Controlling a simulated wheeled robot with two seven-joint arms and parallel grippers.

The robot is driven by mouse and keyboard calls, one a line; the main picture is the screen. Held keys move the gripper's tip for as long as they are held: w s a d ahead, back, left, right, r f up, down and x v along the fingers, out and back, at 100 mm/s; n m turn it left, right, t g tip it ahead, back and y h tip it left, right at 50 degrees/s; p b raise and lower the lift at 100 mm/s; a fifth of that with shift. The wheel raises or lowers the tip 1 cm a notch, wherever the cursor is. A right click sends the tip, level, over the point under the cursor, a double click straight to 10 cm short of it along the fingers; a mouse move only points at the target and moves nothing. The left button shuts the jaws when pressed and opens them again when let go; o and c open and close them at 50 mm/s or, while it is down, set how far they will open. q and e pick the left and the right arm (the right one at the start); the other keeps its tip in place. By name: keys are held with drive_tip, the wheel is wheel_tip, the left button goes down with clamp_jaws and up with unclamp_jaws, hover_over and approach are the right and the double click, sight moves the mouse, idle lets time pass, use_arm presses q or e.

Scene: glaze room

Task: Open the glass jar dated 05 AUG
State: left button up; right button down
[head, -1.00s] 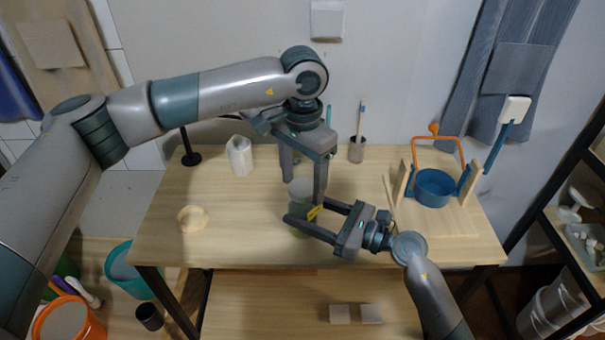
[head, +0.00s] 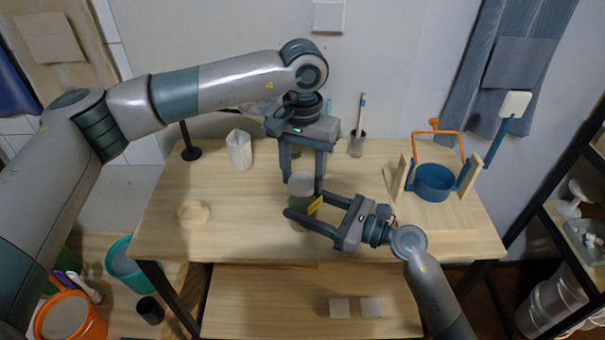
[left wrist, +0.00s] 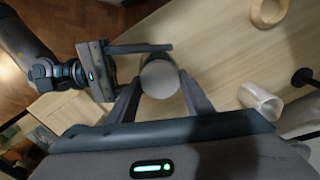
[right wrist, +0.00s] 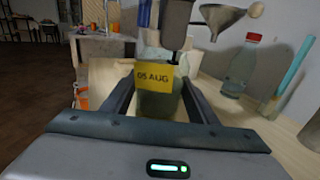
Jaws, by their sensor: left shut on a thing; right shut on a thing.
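The glass jar (head: 299,215) stands upright near the table's front middle, with a pale round lid (head: 301,183) and greenish contents. Its yellow tag (right wrist: 153,77) reads 05 AUG in the right wrist view. My right gripper (head: 300,212) is shut on the jar body from the right side. My left gripper (head: 304,183) points down from above and is shut on the lid, which shows between its fingers in the left wrist view (left wrist: 160,79). Whether the lid sits loose or tight on the jar cannot be told.
On the table (head: 240,225) are a wooden ring (head: 194,213), a white container (head: 239,150), a cup with brushes (head: 357,145) and a blue pot (head: 434,184) in a wooden stand. A red-capped bottle (right wrist: 241,68) and a funnel (right wrist: 221,18) show in the right wrist view.

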use_arm(q)
drive_tip(key=n, duration=1.4)
drive_tip(key=shift+r, duration=0.1)
drive_tip(key=n, duration=0.7)
drive_tip(key=shift+n, duration=0.3)
drive_tip(key=n, duration=0.5)
drive_tip(key=shift+n, duration=0.4)
drive_tip(key=n, duration=0.5)
drive_tip(key=shift+n, duration=0.3)
drive_tip(key=n, duration=0.5)
drive_tip(key=shift+n, duration=0.4)
drive_tip(key=n, duration=0.5)
drive_tip(key=shift+n, duration=0.4)
drive_tip(key=n, duration=0.4)
drive_tip(key=shift+n, duration=0.4)
drive_tip(key=shift+w, duration=0.1)
